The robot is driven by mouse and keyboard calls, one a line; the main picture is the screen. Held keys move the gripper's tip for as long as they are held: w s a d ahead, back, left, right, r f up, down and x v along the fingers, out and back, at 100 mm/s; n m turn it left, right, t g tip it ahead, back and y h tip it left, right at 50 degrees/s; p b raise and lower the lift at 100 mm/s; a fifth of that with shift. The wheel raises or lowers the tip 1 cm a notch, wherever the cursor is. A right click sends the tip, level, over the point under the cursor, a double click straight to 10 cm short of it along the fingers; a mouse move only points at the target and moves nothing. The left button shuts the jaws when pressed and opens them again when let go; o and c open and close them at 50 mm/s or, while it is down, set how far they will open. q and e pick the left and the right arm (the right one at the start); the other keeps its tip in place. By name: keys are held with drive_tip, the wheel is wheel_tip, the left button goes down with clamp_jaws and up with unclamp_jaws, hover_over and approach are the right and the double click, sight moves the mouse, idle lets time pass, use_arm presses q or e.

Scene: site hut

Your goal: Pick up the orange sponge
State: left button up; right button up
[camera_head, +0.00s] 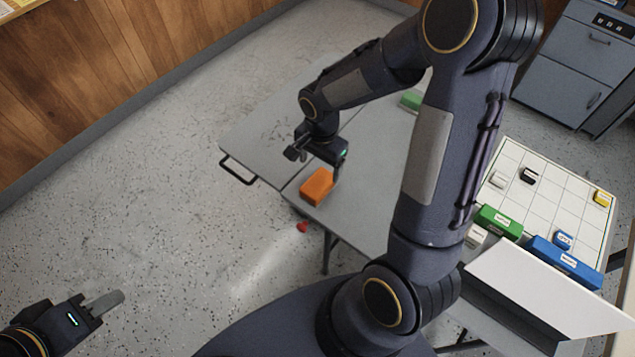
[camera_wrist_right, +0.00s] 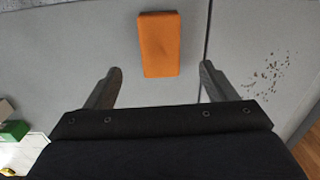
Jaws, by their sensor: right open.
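The orange sponge (camera_head: 317,186) is a small block lying on the grey folding table (camera_head: 262,135) near its edge. In the right wrist view the sponge (camera_wrist_right: 159,44) lies ahead of the fingertips, roughly centred between their lines. My right gripper (camera_head: 318,160) is just above and beside the sponge in the head view. In the wrist view my right gripper (camera_wrist_right: 160,77) is open with nothing between its fingers. My left gripper (camera_head: 105,302) is at the lower left over the floor, away from the table; its finger opening is unclear.
A white gridded board (camera_head: 555,190) at the right carries several small blocks, with a green block (camera_head: 498,221) and a blue block (camera_head: 564,262) along its edge. Another green block (camera_head: 411,100) lies at the table's far side. A red object (camera_head: 303,227) shows beside the table edge.

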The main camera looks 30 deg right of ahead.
sight(319, 182)
drive_tip(key=shift+m, duration=0.3)
wheel_tip(319, 182, down, 9)
drive_tip(key=shift+a+r+p, duration=0.1)
drive_tip(key=shift+p, duration=0.3)
drive_tip(key=c, duration=1)
